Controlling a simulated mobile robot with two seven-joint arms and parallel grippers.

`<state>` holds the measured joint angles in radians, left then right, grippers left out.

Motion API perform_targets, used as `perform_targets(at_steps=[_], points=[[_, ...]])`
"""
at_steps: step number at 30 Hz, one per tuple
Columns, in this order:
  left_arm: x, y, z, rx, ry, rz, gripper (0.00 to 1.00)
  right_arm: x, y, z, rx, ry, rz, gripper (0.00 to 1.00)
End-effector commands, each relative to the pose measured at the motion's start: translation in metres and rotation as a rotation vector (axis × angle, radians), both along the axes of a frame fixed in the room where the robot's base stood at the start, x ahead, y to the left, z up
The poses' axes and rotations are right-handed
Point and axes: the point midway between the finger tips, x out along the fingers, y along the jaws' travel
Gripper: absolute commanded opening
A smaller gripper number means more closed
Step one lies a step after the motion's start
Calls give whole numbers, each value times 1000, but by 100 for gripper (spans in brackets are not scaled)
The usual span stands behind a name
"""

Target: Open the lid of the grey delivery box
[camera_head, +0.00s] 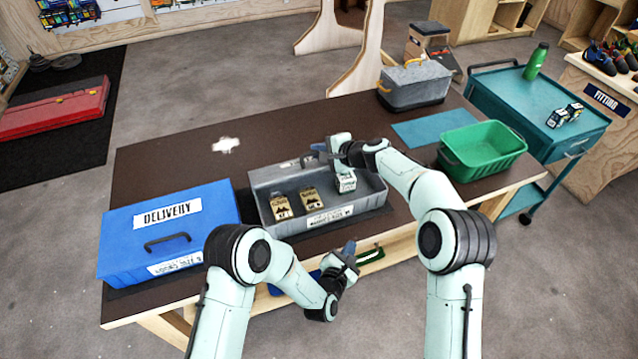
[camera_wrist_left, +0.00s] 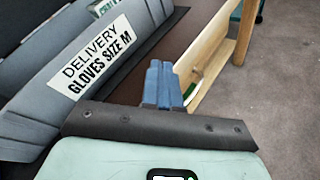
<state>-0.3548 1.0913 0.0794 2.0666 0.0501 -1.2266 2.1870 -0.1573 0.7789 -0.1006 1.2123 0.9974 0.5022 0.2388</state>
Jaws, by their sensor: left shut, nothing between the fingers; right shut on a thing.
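The grey delivery box (camera_head: 268,208) stands on the brown table with its top open. Tan packets (camera_head: 281,206) and a white packet (camera_head: 346,180) show inside. Its front label also shows in the left wrist view (camera_wrist_left: 95,55). The lid (camera_head: 270,175) appears raised at the back edge, partly hidden by my right arm. My right gripper (camera_head: 318,152) is at that raised edge, shut on what looks like the lid's dark handle; the contact is small and unclear. My left gripper (camera_head: 350,250) is shut and empty, in front of the box near the table's front edge.
A closed blue delivery box (camera_head: 120,245) with a black handle stands left of the grey box. A green crate (camera_head: 482,150), a teal mat (camera_head: 430,128) and a lidded grey box (camera_head: 413,88) are to the right. The table's back left is mostly clear.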

Motion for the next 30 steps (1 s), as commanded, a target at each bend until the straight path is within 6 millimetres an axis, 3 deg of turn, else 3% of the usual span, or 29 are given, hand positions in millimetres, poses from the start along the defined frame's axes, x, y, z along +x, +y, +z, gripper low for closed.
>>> perform_targets(at_steps=[5, 12, 20, 30], points=[[22, 8, 53, -290, -160, 366, 0, 0, 0, -1, 1, 2, 1, 0], [8, 32, 96, -510, -347, 692, 0, 0, 0, -1, 1, 2, 1, 0], [4, 44, 109, -565, -417, 794, 0, 0, 0, -1, 0, 1, 0, 0], [64, 64, 120, -564, -421, 793, 0, 0, 0, 0, -1, 1, 0, 0]])
